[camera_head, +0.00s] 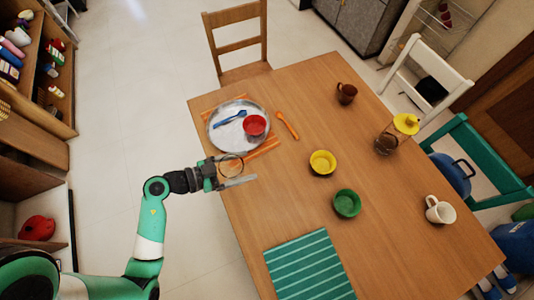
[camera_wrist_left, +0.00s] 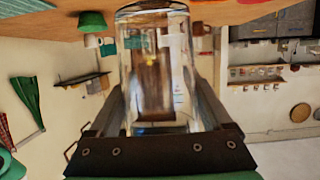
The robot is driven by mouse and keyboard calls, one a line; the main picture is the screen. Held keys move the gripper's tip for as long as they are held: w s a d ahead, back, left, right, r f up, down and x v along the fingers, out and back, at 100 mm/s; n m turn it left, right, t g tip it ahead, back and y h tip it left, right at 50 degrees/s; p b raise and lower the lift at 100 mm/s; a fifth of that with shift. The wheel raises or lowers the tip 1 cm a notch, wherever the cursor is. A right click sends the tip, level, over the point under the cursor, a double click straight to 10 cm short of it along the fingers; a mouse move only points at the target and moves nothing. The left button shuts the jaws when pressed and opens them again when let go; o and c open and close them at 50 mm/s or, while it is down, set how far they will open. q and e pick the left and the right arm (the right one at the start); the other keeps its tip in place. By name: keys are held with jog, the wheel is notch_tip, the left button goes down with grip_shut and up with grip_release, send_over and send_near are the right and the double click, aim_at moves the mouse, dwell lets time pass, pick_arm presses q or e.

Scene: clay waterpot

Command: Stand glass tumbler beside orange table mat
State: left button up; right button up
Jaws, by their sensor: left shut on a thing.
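The clear glass tumbler (camera_head: 231,163) is between the fingers of my left gripper (camera_head: 238,176), at the left edge of the table in the head view. My left gripper is shut on it. In the left wrist view the tumbler (camera_wrist_left: 155,70) fills the space between the two fingers, with its far end close to the tabletop; I cannot tell if it touches. The orange table mat (camera_head: 263,150) lies just above and right of the tumbler in the head view, mostly covered by a metal plate. My right gripper is not in view.
The plate (camera_head: 221,135) holds a red bowl (camera_head: 255,125) and a blue utensil. An orange utensil (camera_head: 287,125) lies right of it. Yellow (camera_head: 322,162) and green (camera_head: 346,203) bowls stand mid-table. A teal striped mat (camera_head: 307,267) lies nearer. Bare wood lies between the mats.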

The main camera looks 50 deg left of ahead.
pick_arm(q)
jog(key=w+f+b, duration=0.2)
jog(key=f+b, duration=0.1)
jog(key=w+d+f+b, duration=0.1)
jog(key=w+f+b, duration=0.2)
jog(key=f, duration=0.1)
jog(key=w+d+f+b, duration=0.1)
jog(key=w+f+b, duration=0.2)
jog(key=f, duration=0.1)
jog(key=shift+w+b, duration=0.25)
jog(key=shift+b, duration=0.1)
jog(key=shift+r, duration=0.2)
jog(key=o, duration=1.1)
jog(key=shift+f+p, duration=0.15)
jog(key=shift+p, duration=0.15)
jog(key=shift+o, duration=1.4)
